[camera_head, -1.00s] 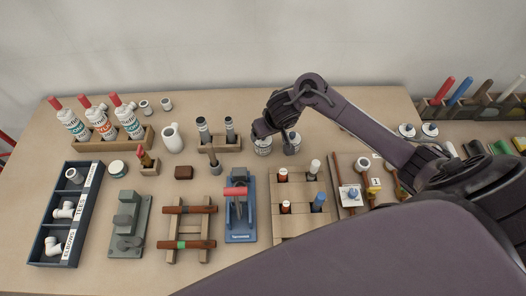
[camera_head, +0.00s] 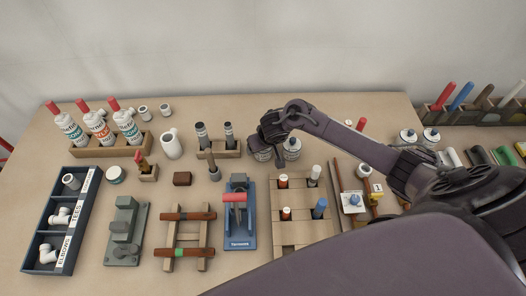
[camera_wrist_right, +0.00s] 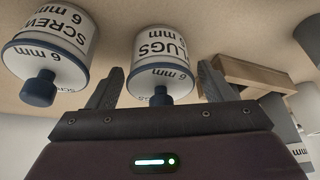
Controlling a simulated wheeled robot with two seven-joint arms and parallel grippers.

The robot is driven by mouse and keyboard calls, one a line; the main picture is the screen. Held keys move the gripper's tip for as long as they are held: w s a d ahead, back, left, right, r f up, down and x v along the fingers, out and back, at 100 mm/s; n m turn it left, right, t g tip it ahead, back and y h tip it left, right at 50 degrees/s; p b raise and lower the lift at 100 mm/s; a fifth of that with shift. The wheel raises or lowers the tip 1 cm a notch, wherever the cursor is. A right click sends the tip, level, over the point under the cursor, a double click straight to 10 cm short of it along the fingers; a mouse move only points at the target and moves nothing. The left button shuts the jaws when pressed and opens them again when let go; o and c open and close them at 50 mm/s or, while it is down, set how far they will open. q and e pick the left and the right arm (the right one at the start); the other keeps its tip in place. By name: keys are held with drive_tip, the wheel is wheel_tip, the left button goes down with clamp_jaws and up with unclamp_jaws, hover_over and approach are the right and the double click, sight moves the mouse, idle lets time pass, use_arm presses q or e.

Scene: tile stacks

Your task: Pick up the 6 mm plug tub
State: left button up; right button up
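The 6 mm plug tub (camera_wrist_right: 163,55) is a white, labelled tub with a dark blue knob; the right wrist view shows it upside down. It stands between the two fingers of my open right gripper (camera_wrist_right: 160,80), with a gap on each side, so it is not gripped. In the head view the plug tub (camera_head: 261,153) is partly hidden under my right gripper (camera_head: 272,142). The similar 6 mm screws tub (camera_wrist_right: 50,48) stands beside it, to the right in the head view (camera_head: 292,150). My left gripper is in neither view.
A wooden marker holder (camera_head: 228,152) stands left of the tubs. A wooden block with several plugs (camera_head: 300,232) lies in front. White lidded pots (camera_head: 407,137) stand to the right, beyond my forearm. The bench behind the tubs is mostly clear.

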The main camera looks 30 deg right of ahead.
clamp_jaws()
idle(0.3)
drive_tip(key=shift+r, duration=0.1)
